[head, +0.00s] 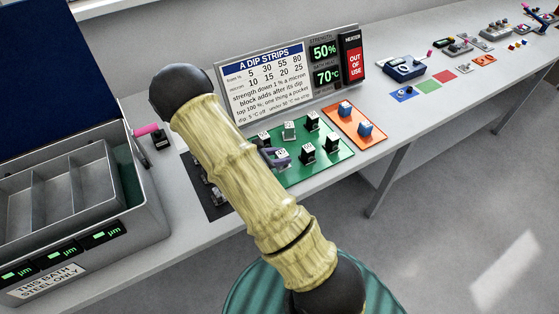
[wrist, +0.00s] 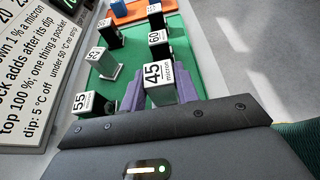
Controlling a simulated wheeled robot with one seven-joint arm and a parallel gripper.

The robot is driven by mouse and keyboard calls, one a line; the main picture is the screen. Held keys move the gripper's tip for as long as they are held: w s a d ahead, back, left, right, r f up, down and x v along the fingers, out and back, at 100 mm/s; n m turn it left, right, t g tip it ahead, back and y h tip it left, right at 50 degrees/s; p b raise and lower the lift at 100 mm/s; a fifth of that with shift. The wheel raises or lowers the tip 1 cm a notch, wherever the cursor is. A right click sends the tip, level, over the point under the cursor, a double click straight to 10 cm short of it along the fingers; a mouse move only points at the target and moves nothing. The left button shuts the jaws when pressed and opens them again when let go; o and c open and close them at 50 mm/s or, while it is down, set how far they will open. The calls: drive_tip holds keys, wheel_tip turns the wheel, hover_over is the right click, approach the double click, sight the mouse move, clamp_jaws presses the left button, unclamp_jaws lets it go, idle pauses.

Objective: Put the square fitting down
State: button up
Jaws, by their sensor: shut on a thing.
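My gripper (head: 275,157) has purple fingers, which also show in the wrist view (wrist: 160,95). It is shut on a grey square block marked 45 micron (wrist: 161,85), which I take for the square fitting. The block is upright between the fingers, over the near part of a green mat (head: 300,177). Its underside is hidden, so I cannot tell whether it touches the mat. In the head view my gripper covers most of it.
Other marked blocks stand close by, including 55 (wrist: 82,104), 60 (wrist: 157,41) and a grey one (wrist: 108,68). An orange mat (head: 372,143) with two blue blocks lies beyond. A sign (head: 265,80) stands behind; a compartmented bath (head: 130,225) is left.

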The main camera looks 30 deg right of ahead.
drive_tip(key=shift+w+f, duration=0.1)
drive_tip(key=shift+f, duration=1.2)
drive_tip(key=shift+d, duration=0.1)
drive_tip(key=shift+f, duration=0.2)
drive_tip(key=o, duration=1.1)
drive_tip(key=shift+s, duration=0.2)
